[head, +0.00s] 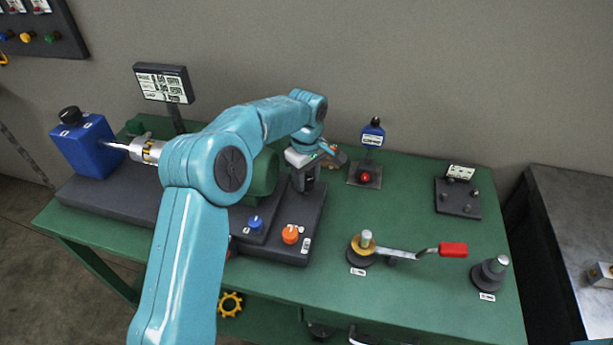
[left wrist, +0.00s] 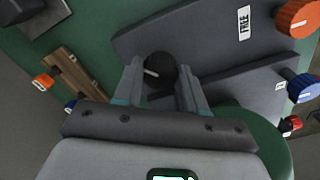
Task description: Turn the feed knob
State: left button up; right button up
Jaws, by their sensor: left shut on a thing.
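A round black knob (left wrist: 160,71) with a white pointer line shows in the left wrist view, on the dark grey machine base (head: 272,252). Its own label is not visible, so I cannot confirm its name. My left gripper (left wrist: 159,75) is shut on this knob, one finger on each side. In the head view the left gripper (head: 309,178) is at the back right end of the base, where the arm and hand mostly hide the knob. My right gripper is in neither view.
An orange knob (head: 290,234) and a blue knob (head: 255,222) sit on the base's front part. A red-handled crank (head: 418,252) lies to the right on the green table (head: 420,190). A small stand with a red button (head: 365,177) is right of the gripper.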

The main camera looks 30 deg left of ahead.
pick_arm(q)
jog(key=shift+r, duration=0.1)
jog(key=m+p, duration=0.1)
jog(key=m, duration=0.3)
jog(key=shift+r, duration=0.1)
jog(key=m+p, duration=0.1)
jog(key=m, duration=0.4)
dwell(0.6)
jog(key=o, duration=0.9)
jog(key=shift+o, duration=0.8)
